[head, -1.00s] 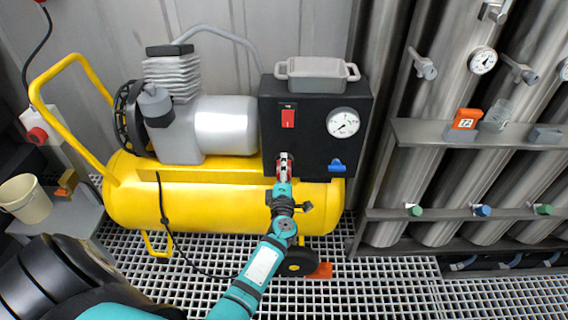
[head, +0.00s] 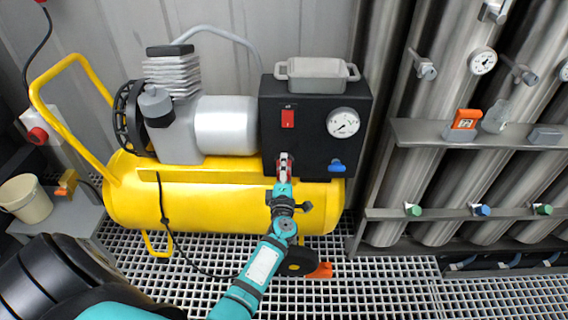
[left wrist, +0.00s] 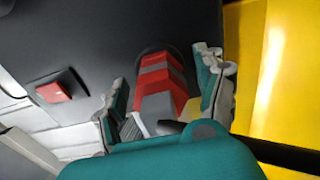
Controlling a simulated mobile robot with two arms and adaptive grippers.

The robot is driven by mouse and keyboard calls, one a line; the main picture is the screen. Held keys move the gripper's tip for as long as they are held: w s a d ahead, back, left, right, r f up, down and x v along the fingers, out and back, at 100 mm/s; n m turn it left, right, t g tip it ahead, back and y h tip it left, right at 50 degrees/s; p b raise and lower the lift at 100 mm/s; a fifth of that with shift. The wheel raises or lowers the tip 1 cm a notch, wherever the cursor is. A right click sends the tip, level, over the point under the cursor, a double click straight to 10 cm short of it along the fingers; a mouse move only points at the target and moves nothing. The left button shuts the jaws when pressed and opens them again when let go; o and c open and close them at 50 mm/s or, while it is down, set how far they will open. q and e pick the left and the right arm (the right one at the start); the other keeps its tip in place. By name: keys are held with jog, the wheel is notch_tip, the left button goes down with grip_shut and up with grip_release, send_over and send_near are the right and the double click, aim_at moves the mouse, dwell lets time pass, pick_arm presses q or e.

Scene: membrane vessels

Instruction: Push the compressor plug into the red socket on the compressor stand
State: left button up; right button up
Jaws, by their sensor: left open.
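The compressor's black panel (head: 305,150) stands over the right part of the yellow tank (head: 190,208). A red and grey block-shaped piece (left wrist: 160,88) sticks out from a round dark base on this panel. I cannot tell where plug and socket divide in it. My left gripper (head: 284,166) is at the panel's lower left edge. In the left wrist view its fingers (left wrist: 163,70) are open, one on each side of the red and grey piece, with a gap visible. My right gripper is not in view.
A red switch (head: 288,118), a gauge (head: 343,122) and a blue knob (head: 337,166) sit on the panel. A grey tray (head: 317,71) is on top. A white box with a red round fitting (head: 37,135) is at left, above a beaker (head: 25,199). A black cable (head: 175,249) hangs to the grating.

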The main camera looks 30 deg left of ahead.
pick_arm(q)
grip_shut()
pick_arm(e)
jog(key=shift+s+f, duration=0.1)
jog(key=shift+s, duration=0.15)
pick_arm(q)
jog(key=shift+s+d, duration=0.1)
jog(key=shift+s, duration=0.05)
jog(key=shift+s+f, duration=0.1)
jog(key=shift+s+d+p, duration=0.3)
jog(key=shift+s+d, duration=0.1)
jog(key=shift+s, duration=0.15)
jog(key=shift+p+v, duration=0.3)
jog(key=shift+v, duration=1.8)
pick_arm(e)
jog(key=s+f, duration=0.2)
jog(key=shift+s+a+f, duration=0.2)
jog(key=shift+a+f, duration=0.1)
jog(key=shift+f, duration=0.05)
